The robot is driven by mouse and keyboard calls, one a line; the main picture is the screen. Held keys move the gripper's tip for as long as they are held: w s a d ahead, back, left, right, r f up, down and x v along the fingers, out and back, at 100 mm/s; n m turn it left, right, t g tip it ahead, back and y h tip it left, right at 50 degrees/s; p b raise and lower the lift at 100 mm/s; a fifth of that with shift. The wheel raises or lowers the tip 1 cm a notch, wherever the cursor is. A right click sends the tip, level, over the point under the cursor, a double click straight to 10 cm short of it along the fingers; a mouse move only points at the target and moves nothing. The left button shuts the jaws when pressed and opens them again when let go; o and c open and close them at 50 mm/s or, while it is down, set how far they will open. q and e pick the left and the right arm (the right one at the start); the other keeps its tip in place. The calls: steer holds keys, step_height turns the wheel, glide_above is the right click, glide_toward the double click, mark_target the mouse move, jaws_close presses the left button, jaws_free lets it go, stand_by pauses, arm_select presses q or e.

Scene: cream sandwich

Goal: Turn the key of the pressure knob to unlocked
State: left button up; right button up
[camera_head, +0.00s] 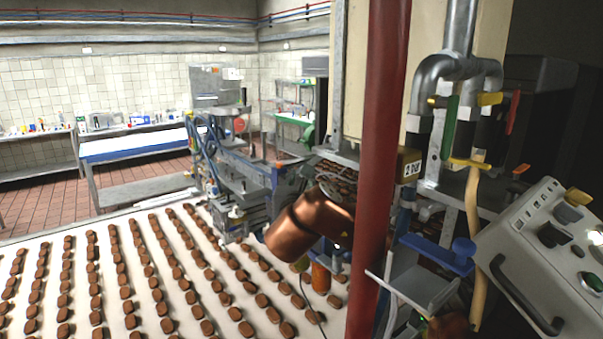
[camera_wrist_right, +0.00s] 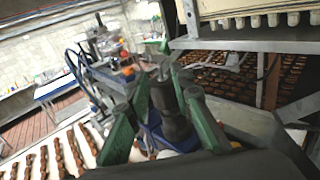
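I cannot make out a pressure knob with a key for certain. The tilted light grey control panel (camera_head: 540,265) at the right edge of the head view carries several black knobs, one of them (camera_head: 553,235) near its middle. No key shows clearly there. My right gripper (camera_wrist_right: 162,88) shows in the right wrist view, with green finger links and dark tips. Its tips stand apart, and I see nothing clearly held between them. The panel does not show in that view. I cannot pick out either gripper in the head view.
A red column (camera_head: 383,150) stands before the machine. Pipes with a green-handled valve (camera_head: 450,128) rise behind the panel. A white conveyor (camera_head: 75,325) with rows of brown sandwiches fills the lower left. A copper-coloured cylinder (camera_head: 310,225) hangs over its right side.

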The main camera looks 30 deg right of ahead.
mark_target(301, 179)
steer(key=shift+x, duration=1.8)
steer(key=shift+a, duration=0.1)
steer(key=shift+c, duration=0.7)
jaws_close()
